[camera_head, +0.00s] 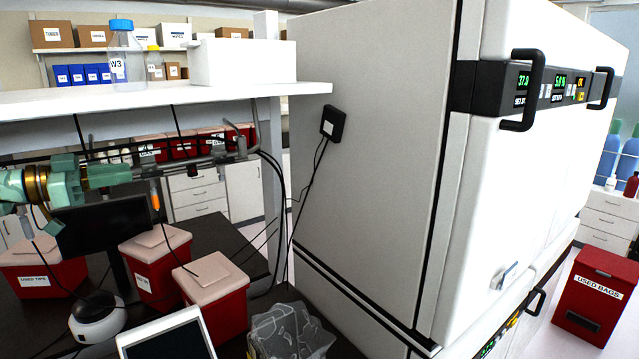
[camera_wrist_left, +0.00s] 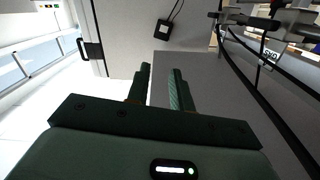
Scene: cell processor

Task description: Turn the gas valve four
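In the head view a dark gas pipe runs under the white shelf, with a grey valve-like fitting (camera_head: 240,145) near its right end. I cannot read which valve is number four. Pipes and fittings (camera_wrist_left: 262,22) also show at the upper right of the left wrist view, with a small white label. My left gripper (camera_head: 128,174), teal, reaches in from the left, left of that fitting and in front of the pipe. In the left wrist view its two dark fingers (camera_wrist_left: 160,92) stand apart with nothing between them. My right gripper is not in view.
A large white incubator (camera_head: 375,130) stands to the right, with a black box (camera_head: 333,123) and cables on its side. Red bins (camera_head: 217,305), a black monitor (camera_head: 105,228) and a clear bag-lined bin (camera_head: 290,335) fill the bench below. A bottle (camera_head: 125,52) stands on the shelf.

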